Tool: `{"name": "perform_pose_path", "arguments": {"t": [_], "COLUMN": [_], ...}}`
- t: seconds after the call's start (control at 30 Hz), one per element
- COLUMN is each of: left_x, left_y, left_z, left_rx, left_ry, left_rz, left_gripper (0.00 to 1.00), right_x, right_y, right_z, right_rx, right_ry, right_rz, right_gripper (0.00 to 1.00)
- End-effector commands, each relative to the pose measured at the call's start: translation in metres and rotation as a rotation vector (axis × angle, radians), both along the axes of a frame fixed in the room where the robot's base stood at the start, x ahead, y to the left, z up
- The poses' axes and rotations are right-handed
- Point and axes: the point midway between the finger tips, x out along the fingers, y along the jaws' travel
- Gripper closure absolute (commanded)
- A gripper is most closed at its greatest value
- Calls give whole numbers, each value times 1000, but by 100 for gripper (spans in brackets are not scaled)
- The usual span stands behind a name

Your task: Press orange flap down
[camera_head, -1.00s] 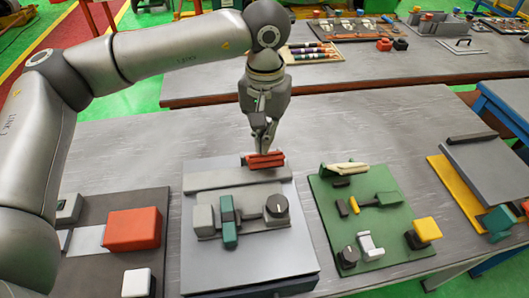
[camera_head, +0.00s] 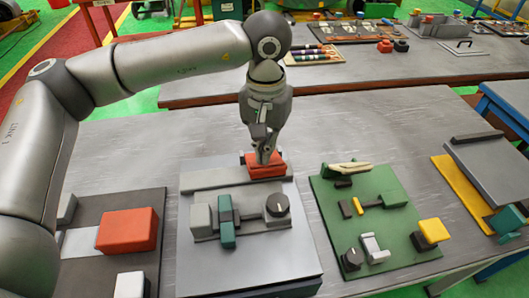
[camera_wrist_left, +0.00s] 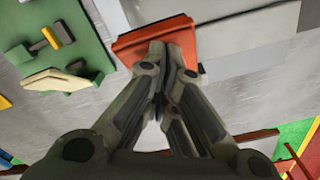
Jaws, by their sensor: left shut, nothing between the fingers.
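The orange flap (camera_head: 266,167) is a small red-orange plate at the back edge of the grey fixture board (camera_head: 300,262), in the middle of the table. My left gripper (camera_head: 264,160) points down with its fingertips at the flap. It is shut with nothing between its fingers. In the left wrist view the shut fingertips (camera_wrist_left: 172,48) overlap the flap (camera_wrist_left: 128,46) and hide part of it. Whether the tips touch the flap I cannot tell for sure. My right gripper is not in view.
The grey board also carries a green lever (camera_head: 226,225) and a black knob (camera_head: 277,205). A green board (camera_head: 330,222) with small parts lies to its right. A red-orange block (camera_head: 128,230) sits on a dark board to its left. Bare table lies behind the boards.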

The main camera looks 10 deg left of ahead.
Motion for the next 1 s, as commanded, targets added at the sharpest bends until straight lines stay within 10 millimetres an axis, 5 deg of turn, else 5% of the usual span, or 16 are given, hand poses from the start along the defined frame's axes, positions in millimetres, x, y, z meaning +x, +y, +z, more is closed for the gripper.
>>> {"name": "perform_pose_path", "arguments": {"t": [1.0], "left_x": [-8], "left_y": [-3], "left_z": [-23], "left_rx": [0], "left_ry": [0], "left_rz": [-1], "left_gripper": [100], "right_x": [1], "right_y": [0], "right_z": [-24], "right_rx": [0], "right_ry": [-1], "right_rz": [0], "right_gripper": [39]}}
